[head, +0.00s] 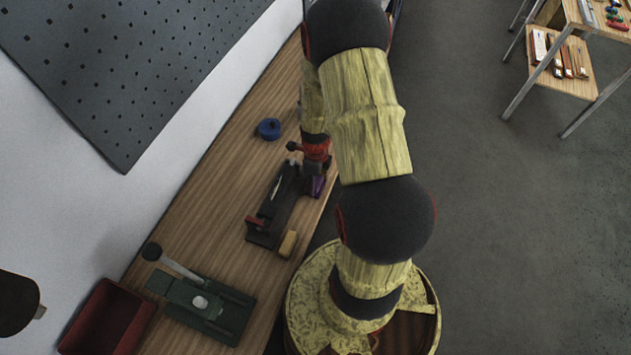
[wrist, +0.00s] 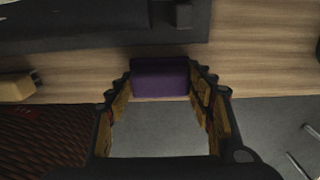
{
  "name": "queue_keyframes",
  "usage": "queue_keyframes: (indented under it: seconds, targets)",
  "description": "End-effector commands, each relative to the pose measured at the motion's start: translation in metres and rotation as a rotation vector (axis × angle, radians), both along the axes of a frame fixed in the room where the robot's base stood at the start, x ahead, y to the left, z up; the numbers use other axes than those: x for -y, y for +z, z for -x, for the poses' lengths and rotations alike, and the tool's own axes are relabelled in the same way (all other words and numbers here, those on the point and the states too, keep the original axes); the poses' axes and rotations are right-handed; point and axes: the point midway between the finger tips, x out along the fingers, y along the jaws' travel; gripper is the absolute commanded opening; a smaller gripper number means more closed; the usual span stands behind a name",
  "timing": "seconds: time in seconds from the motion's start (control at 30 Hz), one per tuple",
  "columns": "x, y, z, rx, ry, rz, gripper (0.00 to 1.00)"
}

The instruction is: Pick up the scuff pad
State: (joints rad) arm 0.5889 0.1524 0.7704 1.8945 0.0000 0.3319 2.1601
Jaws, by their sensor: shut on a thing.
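The scuff pad looks to be the purple block (wrist: 160,80) held at the tips of my gripper (wrist: 161,84) in the wrist view. Both fingers are shut on its left and right sides. In the head view a small part of the purple block (head: 318,186) shows beside the bench's right edge, just below my wrist. My arm hides most of my gripper there. I cannot tell whether the pad touches the bench or is just above it.
A long dark tool (head: 268,226) lies on the wooden bench (head: 214,185) by the pad. A tan block (head: 288,244) sits close to it. A green lever tool (head: 220,318), red bin (head: 110,318) and blue round thing (head: 268,128) stand farther off. Open floor lies right.

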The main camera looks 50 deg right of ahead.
Motion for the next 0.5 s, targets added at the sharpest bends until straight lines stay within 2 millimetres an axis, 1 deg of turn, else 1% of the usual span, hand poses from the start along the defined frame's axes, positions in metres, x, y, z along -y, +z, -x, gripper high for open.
queue_keyframes:
  seconds: [0.13,0.17,0.47,0.5]
  targets:
    - [0.002,0.025,-0.002,0.007,0.000,0.005,0.28]
    - [0.001,0.031,0.000,0.007,-0.001,0.005,0.28]
    - [-0.011,0.092,0.049,0.009,-0.003,0.007,0.28]
    - [-0.014,0.094,0.060,0.006,-0.004,0.005,0.28]
